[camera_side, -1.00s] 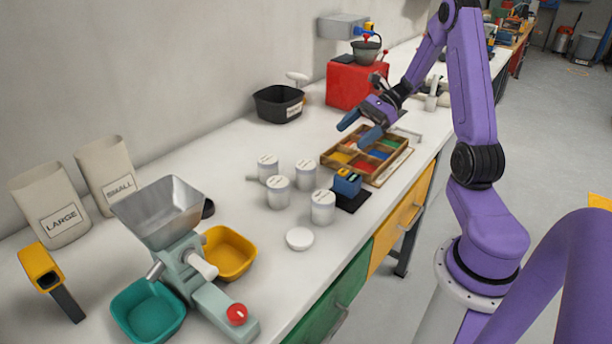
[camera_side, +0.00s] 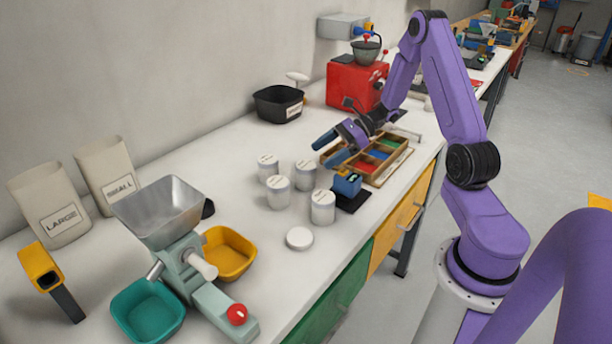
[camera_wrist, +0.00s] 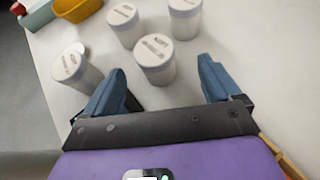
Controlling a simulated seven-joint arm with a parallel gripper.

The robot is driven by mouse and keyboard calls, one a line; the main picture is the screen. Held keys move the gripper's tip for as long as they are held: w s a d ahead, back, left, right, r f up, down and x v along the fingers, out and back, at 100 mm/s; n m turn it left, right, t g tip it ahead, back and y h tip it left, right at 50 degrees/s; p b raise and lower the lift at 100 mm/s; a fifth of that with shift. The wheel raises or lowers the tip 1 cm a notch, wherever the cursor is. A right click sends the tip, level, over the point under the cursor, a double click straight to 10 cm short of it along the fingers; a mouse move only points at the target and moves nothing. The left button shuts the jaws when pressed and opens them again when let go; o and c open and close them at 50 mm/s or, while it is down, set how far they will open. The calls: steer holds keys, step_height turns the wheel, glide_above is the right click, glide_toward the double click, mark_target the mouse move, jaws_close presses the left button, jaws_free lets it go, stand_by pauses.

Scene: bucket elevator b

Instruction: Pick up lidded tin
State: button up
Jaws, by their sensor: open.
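Several white lidded tins with printed lids stand upright together on the bench. In the side view they are a back-left tin (camera_side: 268,170), a front-left tin (camera_side: 278,194), a tin nearest my gripper (camera_side: 305,176) and a front-right tin (camera_side: 323,208). My gripper (camera_side: 329,149) is open and empty, above the bench just right of and behind the group. In the wrist view, the nearest tin (camera_wrist: 155,62) lies ahead between the two blue fingers (camera_wrist: 160,82), apart from them. Another tin (camera_wrist: 76,70) is left of the left finger. The lettering is too small to read.
A sectioned tray of coloured parts (camera_side: 378,168) lies below my wrist. A small blue device (camera_side: 347,184) on a black pad stands beside the tins. A white disc (camera_side: 299,238) lies in front. A black bin (camera_side: 279,103) and red machine (camera_side: 356,84) stand behind.

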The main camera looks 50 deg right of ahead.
mark_target(309, 164)
steer(key=shift+s+a+x, duration=0.1)
steer(key=shift+s+x, duration=0.05)
steer(key=shift+x, duration=1.25)
steer(key=shift+s+a+x, duration=0.1)
steer(key=shift+a+x, duration=0.05)
steer(key=shift+x, duration=1.25)
steer(key=shift+r, duration=0.1)
steer(key=c, duration=1.2)
steer(key=shift+r, duration=0.2)
steer(key=shift+r, duration=0.65)
steer(key=shift+s+a+r, duration=0.55)
steer(key=shift+s+r, duration=1.35)
steer(key=shift+s, duration=0.35)
steer(key=shift+s+a+r, duration=0.5)
steer(key=shift+s+r, duration=1.35)
steer(key=shift+s, duration=0.4)
steer(key=shift+s+a+r, duration=0.55)
steer(key=shift+s+r, duration=1.35)
steer(key=shift+s, duration=0.35)
